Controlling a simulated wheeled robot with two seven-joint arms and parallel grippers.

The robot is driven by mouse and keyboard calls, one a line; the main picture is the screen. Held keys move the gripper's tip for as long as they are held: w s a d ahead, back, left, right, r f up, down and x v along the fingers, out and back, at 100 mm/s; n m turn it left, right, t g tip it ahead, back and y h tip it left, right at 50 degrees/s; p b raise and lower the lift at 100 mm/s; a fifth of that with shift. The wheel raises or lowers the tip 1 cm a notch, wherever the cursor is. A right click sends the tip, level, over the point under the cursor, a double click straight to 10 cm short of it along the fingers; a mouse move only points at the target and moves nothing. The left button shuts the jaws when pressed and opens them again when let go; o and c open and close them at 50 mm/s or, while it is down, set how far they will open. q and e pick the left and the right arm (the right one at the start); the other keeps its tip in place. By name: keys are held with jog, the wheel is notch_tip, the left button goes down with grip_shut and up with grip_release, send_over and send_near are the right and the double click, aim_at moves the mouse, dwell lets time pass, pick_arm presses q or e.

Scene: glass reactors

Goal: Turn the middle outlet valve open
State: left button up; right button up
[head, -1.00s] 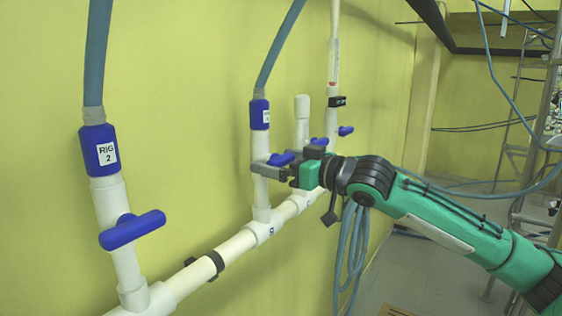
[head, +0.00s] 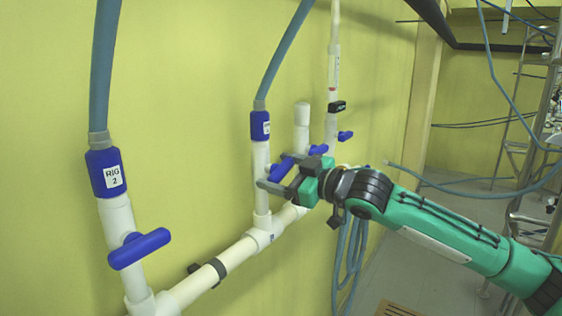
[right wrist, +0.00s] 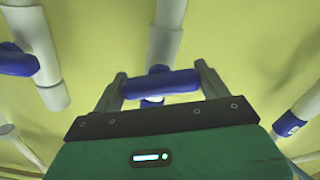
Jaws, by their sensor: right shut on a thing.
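The middle outlet valve has a blue bar handle (head: 283,171) on a white upright pipe (head: 261,203) with a blue collar above it. My right gripper (head: 280,174) is at this handle, its dark fingers at the handle's two ends. In the right wrist view the handle (right wrist: 161,84) lies crosswise between the fingers of my right gripper (right wrist: 160,88), which is shut on it. In the head view the handle slants, its near end lower, and the gripper hides part of it. My left gripper is not in view.
A left valve (head: 138,248) stands under a collar labelled "RIG 2" (head: 107,173). A farther blue valve (head: 344,136) is behind my gripper. A white manifold pipe (head: 195,287) runs along the wall below. Blue hose (head: 350,250) hangs below my arm.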

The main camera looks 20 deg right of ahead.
jog(key=n+p, duration=0.3)
jog(key=shift+r+n, duration=0.25)
jog(key=shift+n, duration=0.05)
jog(key=n+p, duration=0.3)
jog(key=shift+n, duration=0.4)
jog(key=n+p, duration=0.3)
jog(key=shift+f+n, duration=0.15)
jog(key=shift+n, duration=0.25)
jog(key=shift+f+n+p, duration=0.1)
jog(key=shift+n+p, duration=0.35)
jog(key=shift+n, duration=0.35)
jog(key=o, duration=1)
